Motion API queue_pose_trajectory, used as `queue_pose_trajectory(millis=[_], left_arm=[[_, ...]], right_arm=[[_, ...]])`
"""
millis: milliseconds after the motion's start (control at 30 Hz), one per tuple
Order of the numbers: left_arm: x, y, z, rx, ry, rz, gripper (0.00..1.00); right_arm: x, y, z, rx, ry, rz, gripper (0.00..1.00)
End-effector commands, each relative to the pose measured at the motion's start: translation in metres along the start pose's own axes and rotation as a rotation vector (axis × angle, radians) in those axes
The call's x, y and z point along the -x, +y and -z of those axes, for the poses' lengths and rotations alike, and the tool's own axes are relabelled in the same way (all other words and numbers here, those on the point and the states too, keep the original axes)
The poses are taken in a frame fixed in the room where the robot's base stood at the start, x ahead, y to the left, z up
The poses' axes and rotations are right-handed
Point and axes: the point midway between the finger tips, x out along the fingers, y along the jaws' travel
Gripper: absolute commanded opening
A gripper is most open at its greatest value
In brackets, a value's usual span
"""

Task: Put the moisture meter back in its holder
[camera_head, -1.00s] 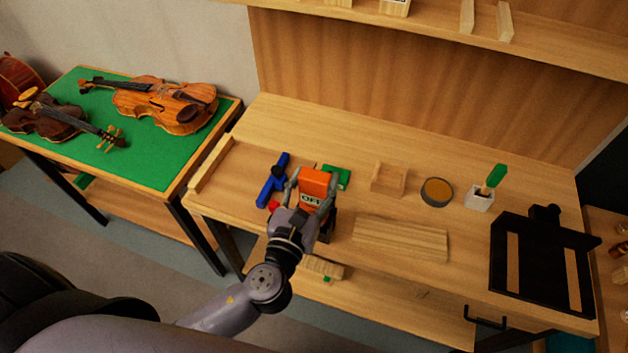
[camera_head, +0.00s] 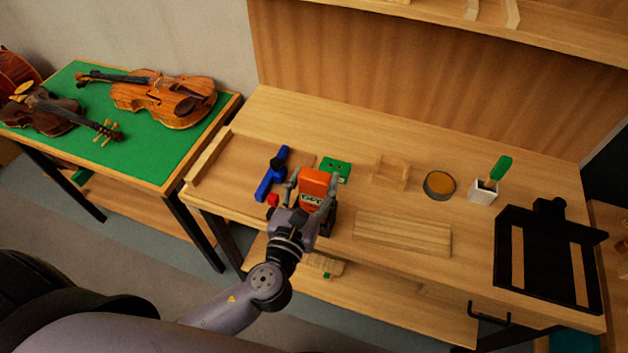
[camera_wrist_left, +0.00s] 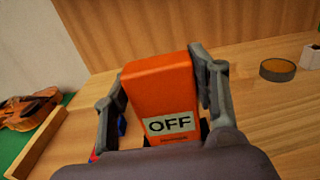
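The moisture meter (camera_head: 314,182) is an orange box with a display reading OFF. It also shows large in the left wrist view (camera_wrist_left: 160,92), close to upright. My left gripper (camera_head: 311,198) has one finger on each side of it, apparently touching, and looks shut on it. A dark block (camera_head: 326,222), possibly the holder, shows just right of and below the gripper at the bench's front. It is mostly hidden, and I cannot tell whether the meter's lower end is inside it. My right gripper is not in view.
A blue tool (camera_head: 272,175) and a red piece lie left of the gripper; a green block (camera_head: 335,170) is behind it. To the right are a wooden tray (camera_head: 391,172), a round tin (camera_head: 439,184), a white cup (camera_head: 483,191), wooden strips (camera_head: 402,233) and a black frame (camera_head: 548,258).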

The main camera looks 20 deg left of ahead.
Motion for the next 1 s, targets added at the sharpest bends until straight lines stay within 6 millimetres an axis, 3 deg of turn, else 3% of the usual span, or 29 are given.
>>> queue_pose_trajectory(millis=[300, 667, 833, 1000], left_arm=[[0.000, 0.000, 0.000, 0.000, 0.001, 0.000, 0.76], [0.003, 0.000, 0.001, 0.000, 0.004, 0.000, 0.76], [0.025, 0.000, 0.002, -0.001, 0.006, 0.001, 0.76], [0.061, 0.000, 0.002, 0.000, 0.008, 0.001, 0.76]], right_arm=[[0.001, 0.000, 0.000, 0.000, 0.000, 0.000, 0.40], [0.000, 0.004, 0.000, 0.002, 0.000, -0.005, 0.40], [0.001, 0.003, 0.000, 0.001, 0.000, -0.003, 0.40], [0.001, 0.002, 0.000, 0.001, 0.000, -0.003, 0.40]])
